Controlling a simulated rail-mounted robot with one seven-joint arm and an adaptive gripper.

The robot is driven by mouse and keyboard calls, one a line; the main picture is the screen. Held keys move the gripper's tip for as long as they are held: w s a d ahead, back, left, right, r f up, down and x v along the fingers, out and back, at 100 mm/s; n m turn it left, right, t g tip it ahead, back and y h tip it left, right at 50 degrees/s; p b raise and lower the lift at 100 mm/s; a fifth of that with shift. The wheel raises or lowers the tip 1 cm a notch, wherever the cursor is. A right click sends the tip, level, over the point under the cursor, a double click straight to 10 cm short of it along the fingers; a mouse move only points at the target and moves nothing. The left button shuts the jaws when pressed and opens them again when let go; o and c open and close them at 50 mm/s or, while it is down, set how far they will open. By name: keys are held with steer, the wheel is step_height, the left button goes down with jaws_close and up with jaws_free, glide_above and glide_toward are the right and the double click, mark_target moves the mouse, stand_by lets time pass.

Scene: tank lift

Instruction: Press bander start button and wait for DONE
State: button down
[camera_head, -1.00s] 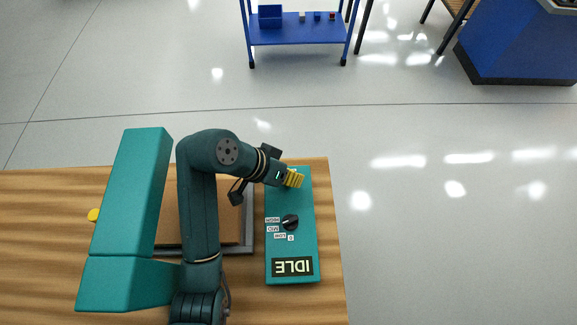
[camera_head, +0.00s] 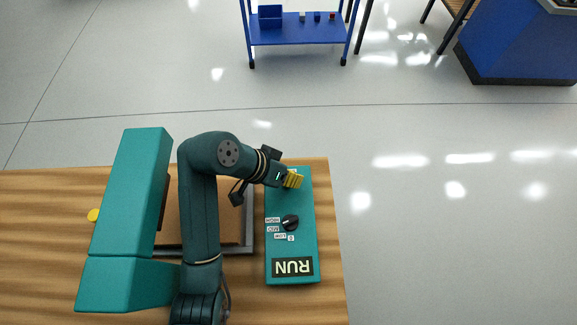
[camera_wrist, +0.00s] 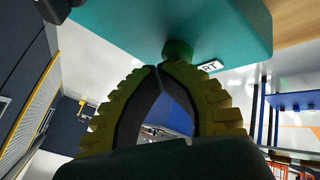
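The teal control box (camera_head: 306,240) lies on the right end of the wooden table. Its display (camera_head: 292,267) reads RUN, upside down in the head view. My gripper (camera_head: 296,179) is at the far end of the box; its yellow fingers cover the button there in this view. In the wrist view the fingertips (camera_wrist: 161,67) are together with nothing between them. They meet or nearly meet the round green start button (camera_wrist: 178,49); exact contact is hard to tell. A label ending in "RT" (camera_wrist: 210,67) is beside the button.
A black knob (camera_head: 290,222) with several small labels sits mid-box. Left of the box, a brown panel in a grey frame (camera_head: 249,225) is partly hidden by my arm. A yellow round part (camera_head: 93,215) shows at far left. A blue shelf (camera_head: 300,35) stands beyond open floor.

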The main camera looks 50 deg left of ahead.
steer(key=shift+f, duration=0.6)
steer(key=shift+r, duration=0.1)
steer(key=r+p, duration=0.2)
steer(key=shift+s+d+r+p, duration=0.15)
steer(key=shift+d+p, duration=0.05)
steer(key=shift+p, duration=0.15)
step_height(320, 180, up, 6)
steer(key=p, duration=0.6)
steer(key=shift+r, duration=0.2)
steer(key=shift+f, duration=0.15)
